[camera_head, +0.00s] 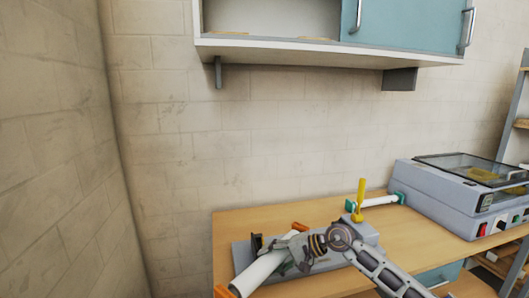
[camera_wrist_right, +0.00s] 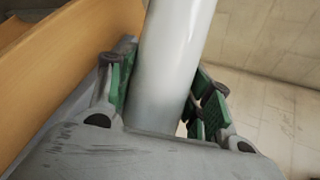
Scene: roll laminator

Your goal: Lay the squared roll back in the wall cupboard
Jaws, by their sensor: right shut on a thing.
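A white roll with orange ends (camera_head: 262,268) lies slanted across the left part of the workbench, over or against a grey bench device (camera_head: 365,231). My right gripper (camera_head: 297,251) is shut around this roll near its far end. In the right wrist view the white roll (camera_wrist_right: 170,65) passes between the green-padded fingers. I cannot tell whether the roll still touches the device. The wall cupboard (camera_head: 300,50) hangs above the bench; its left part is open and a blue door (camera_head: 405,22) covers its right part. My left gripper is out of view.
A yellow lever (camera_head: 361,196) stands up from the grey device. Another white roll with green ends (camera_head: 378,201) lies behind it. A grey laminator (camera_head: 465,190) stands at the right of the wooden bench (camera_head: 228,228). The wall between bench and cupboard is clear.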

